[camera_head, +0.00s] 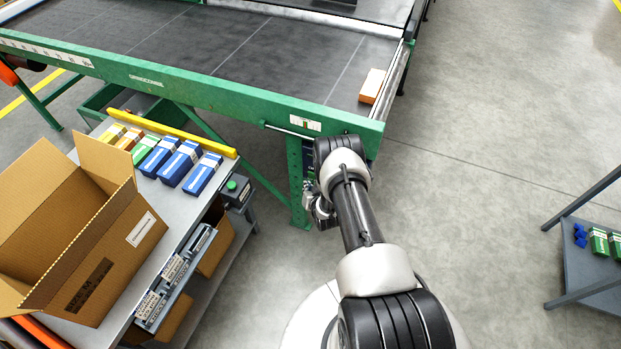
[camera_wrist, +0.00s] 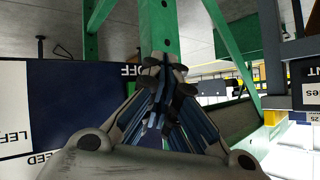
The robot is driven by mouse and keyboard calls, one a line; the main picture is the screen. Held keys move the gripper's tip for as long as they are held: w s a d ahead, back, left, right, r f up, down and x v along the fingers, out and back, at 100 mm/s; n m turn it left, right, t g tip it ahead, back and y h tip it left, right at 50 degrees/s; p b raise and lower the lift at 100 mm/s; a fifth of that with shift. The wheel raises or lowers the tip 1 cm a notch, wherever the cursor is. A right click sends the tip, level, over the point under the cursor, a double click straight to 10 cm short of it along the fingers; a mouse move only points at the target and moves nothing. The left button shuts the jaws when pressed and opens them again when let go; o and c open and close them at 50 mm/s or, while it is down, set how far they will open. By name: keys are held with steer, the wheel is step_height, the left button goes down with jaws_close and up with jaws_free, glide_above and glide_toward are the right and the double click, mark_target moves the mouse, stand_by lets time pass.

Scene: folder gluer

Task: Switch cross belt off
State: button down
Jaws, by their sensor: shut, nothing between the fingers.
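In the wrist view a dark blue panel (camera_wrist: 75,115) with white label patches stands at the left. Its partly cut-off lettering includes "LEFT", "SPEED" and what looks like the end of "OFF". My gripper (camera_wrist: 163,80) is shut and empty in front of a green machine leg (camera_wrist: 165,25), with the panel's right edge to its left. In the head view my gripper (camera_head: 318,208) is low beside the green leg (camera_head: 297,175), partly hidden by my arm. I cannot make out the cross belt switch itself or whether my fingertips touch anything.
The green-framed belt (camera_head: 250,60) carries an orange box (camera_head: 371,86). A grey shelf (camera_head: 590,270) stands right. Floor between is free.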

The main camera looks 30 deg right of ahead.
steer(key=s+a, duration=0.1)
steer(key=s+a+p, duration=0.2)
steer(key=a, duration=0.1)
steer(key=shift+s+r, duration=0.1)
steer(key=shift+r, duration=0.2)
stand_by(0.3)
stand_by(0.4)
